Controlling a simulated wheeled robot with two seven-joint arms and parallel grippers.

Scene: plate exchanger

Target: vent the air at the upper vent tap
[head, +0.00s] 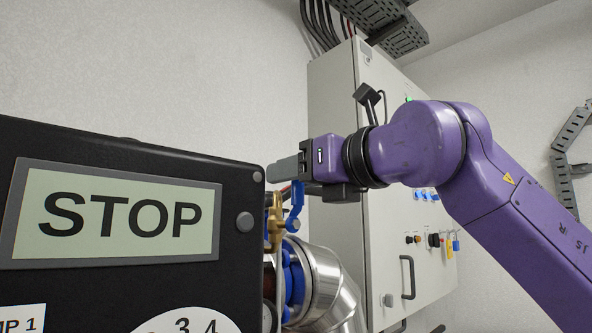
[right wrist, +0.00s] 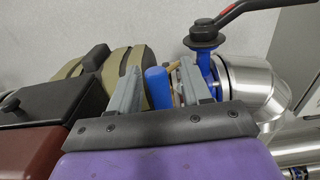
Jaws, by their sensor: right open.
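The upper vent tap (head: 275,222) is a brass body with a blue lever (head: 294,203), just right of the black box's edge in the head view. My right gripper (head: 284,169) is at the top of the tap, its grey fingers pointing left. In the right wrist view the two fingers stand apart, and the blue lever (right wrist: 158,87) shows upright between them. A bit of brass (right wrist: 173,68) shows behind it. I cannot tell whether either finger touches the lever. The lower part of the tap is partly hidden by the box. My left gripper is not in view.
A black box with a STOP display (head: 119,214) fills the left front. A silver pipe (head: 325,284) runs below the tap. A grey cabinet (head: 334,110) stands behind my right arm. In the right wrist view a blue valve with a black handle (right wrist: 240,13) rises close right of the fingers.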

